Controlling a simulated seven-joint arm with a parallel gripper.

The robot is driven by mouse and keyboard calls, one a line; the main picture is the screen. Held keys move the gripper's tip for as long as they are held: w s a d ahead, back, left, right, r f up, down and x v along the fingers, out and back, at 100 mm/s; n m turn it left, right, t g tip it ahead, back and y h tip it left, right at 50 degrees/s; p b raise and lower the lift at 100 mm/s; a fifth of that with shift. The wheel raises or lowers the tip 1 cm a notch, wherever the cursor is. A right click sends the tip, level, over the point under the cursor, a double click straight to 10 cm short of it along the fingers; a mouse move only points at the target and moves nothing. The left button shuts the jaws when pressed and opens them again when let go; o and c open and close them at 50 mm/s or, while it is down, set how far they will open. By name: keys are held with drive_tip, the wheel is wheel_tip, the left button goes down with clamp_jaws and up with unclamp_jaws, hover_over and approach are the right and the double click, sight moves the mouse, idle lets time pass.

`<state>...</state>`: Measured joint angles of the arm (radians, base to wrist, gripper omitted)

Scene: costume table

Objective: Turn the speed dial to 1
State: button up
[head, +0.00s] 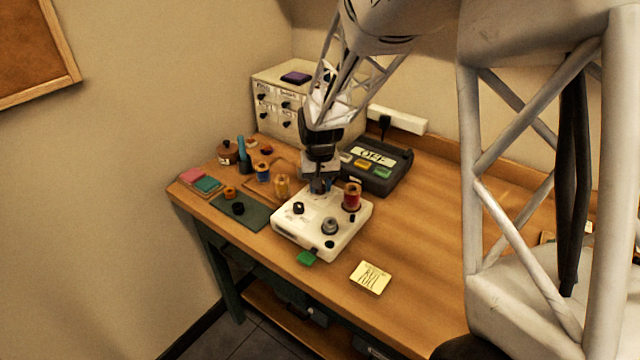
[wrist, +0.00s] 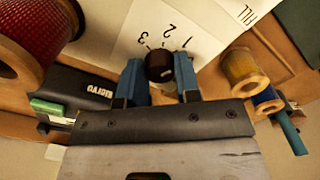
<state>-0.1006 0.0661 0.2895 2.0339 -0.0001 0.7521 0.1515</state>
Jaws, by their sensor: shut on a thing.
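The speed dial (wrist: 159,66) is a small dark round knob on a white panel (wrist: 150,25) marked 3, 2 and 1 in the wrist view. My gripper (wrist: 159,82) has its blue fingertips on either side of the knob, shut on it. I cannot clearly tell which number its pointer faces. In the head view my gripper (head: 318,188) reaches down to the back edge of the white machine (head: 315,225), and hides the gripped dial there.
A red thread spool (head: 352,196) stands on the machine close to my gripper. A black knob (head: 298,208) and a grey knob (head: 330,226) are nearer the front. Yellow (head: 282,187) and blue (head: 263,173) spools stand left.

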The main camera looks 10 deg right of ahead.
drive_tip(key=shift+n, duration=0.3)
drive_tip(key=o, duration=0.9)
drive_tip(key=shift+r, duration=0.1)
drive_tip(key=shift+r, duration=3.85)
